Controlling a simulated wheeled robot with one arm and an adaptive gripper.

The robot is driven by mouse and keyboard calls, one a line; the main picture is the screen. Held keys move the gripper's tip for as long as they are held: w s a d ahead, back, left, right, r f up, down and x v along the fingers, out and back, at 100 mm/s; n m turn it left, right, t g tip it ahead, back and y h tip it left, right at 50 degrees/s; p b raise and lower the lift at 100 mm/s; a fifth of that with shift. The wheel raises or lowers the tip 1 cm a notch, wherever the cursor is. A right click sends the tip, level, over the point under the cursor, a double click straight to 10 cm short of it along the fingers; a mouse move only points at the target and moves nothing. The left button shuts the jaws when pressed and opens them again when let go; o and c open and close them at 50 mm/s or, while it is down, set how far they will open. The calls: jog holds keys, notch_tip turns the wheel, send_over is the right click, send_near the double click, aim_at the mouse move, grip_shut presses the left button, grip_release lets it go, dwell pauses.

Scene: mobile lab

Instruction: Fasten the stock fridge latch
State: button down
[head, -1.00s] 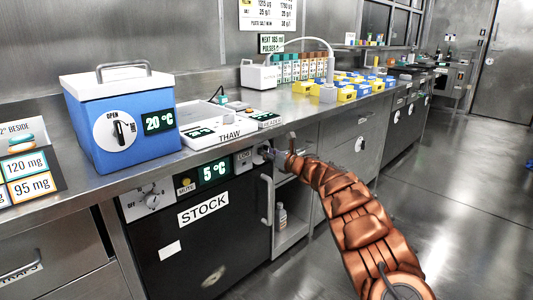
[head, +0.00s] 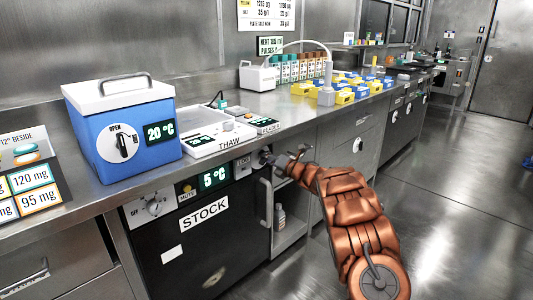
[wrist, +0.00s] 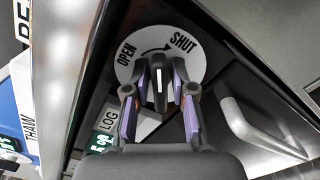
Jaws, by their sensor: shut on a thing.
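The stock fridge (head: 205,250) has a black door with a STOCK label and a 5 °C display, under the counter. Its latch is a round white dial (wrist: 187,65) marked OPEN and SHUT, with a curved arrow from OPEN to SHUT. The dark latch knob (wrist: 159,84) has a white stripe that points up between the two words in the wrist view. My gripper (wrist: 160,92) is shut on the knob, one finger on each side. In the head view my gripper (head: 272,160) is at the fridge's upper right corner and largely hides the latch.
A vertical door handle (head: 266,203) is just below the latch; it shows close at the right in the wrist view (wrist: 255,130). The counter edge overhangs above. A blue cooler (head: 125,130) and a THAW tray (head: 215,140) stand on the counter. The floor at right is clear.

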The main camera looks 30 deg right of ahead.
jog(key=m+p, duration=0.3)
jog(key=shift+d+r+m, duration=0.1)
jog(key=shift+m, duration=0.3)
jog(key=shift+f+m+p, duration=0.15)
jog(key=shift+m+p, duration=0.5)
jog(key=shift+m, duration=0.15)
jog(key=shift+f+m+p, duration=0.15)
jog(key=shift+m+p, duration=0.5)
jog(key=shift+m, duration=0.15)
jog(key=c, duration=1.2)
grip_release()
jog(key=shift+o, duration=0.2)
jog(key=v, duration=1.2)
